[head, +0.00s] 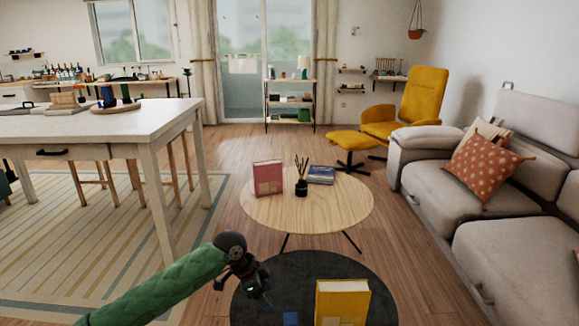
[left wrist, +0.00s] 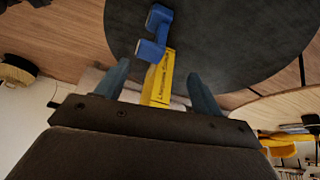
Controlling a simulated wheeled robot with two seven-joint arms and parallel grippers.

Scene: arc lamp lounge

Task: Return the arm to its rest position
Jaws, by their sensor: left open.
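My left gripper (head: 256,284) hangs at the end of my green-sleeved arm (head: 165,284), over the left part of the dark round table (head: 310,265). In the left wrist view the two fingers of the gripper (left wrist: 160,85) are wide apart with nothing held between them. A yellow book (head: 342,303) stands upright on the dark table, right of the gripper; its yellow edge (left wrist: 160,80) shows past the fingers in the left wrist view. My right arm is out of view.
A blue dumbbell-shaped object (left wrist: 154,32) lies near the yellow book. Behind stands a light wooden round table (head: 330,212) with a red book (head: 268,178), a dark reed diffuser (head: 301,183) and stacked books (head: 321,175). A grey sofa (head: 440,170) is at right, a white table (head: 120,122) at left.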

